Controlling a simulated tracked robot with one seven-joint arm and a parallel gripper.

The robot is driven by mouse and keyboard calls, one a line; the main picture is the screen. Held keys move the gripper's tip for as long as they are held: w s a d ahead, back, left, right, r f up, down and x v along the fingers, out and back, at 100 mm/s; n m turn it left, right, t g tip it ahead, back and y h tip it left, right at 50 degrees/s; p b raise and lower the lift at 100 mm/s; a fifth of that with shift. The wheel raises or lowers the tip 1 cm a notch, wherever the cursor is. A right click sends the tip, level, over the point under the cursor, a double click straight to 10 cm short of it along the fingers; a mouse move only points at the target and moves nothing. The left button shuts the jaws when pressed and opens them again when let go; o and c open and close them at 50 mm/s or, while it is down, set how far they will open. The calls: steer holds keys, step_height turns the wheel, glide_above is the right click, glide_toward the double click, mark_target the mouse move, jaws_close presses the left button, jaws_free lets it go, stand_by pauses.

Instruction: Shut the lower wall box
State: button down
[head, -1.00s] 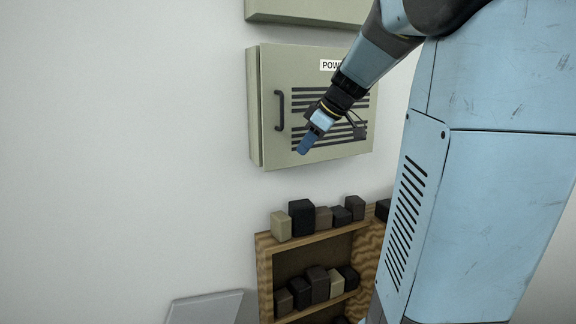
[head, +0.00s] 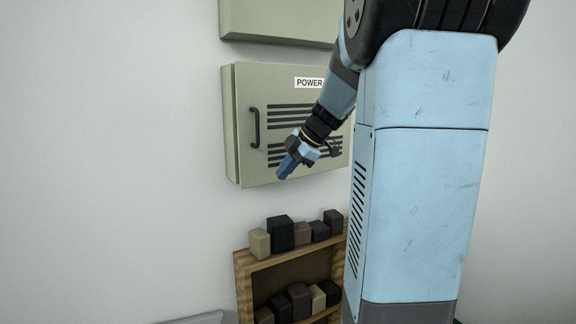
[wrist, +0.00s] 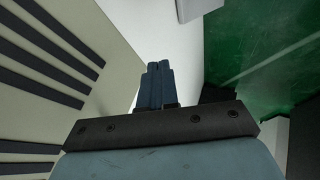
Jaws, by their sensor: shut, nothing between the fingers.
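The lower wall box (head: 290,88) is a pale beige cabinet on the wall with a POWER label, dark slats and a black handle (head: 254,127) on the left of its door. The door looks flush or nearly flush with the box; a thin seam runs down its left side. My gripper (head: 284,171) is in front of the lower part of the door, pointing down and left, with its fingers together and empty. In the wrist view the shut fingers (wrist: 157,84) show beside the slatted door (wrist: 50,70). I cannot tell whether they touch it.
Another beige wall box (head: 275,24) hangs above, partly out of view. A wooden shelf (head: 243,275) with several small dark and tan blocks stands below. A grey surface (head: 205,318) shows at the bottom. The wall to the left is clear. A green surface (wrist: 255,60) shows in the wrist view.

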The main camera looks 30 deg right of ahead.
mark_target(266, 180)
steer(key=w+a+f, duration=0.1)
steer(key=w+f, duration=0.2)
steer(key=w+a+f, duration=0.1)
steer(key=w, duration=0.1)
steer(key=shift+a+f, duration=0.35)
steer(key=shift+w, duration=0.7)
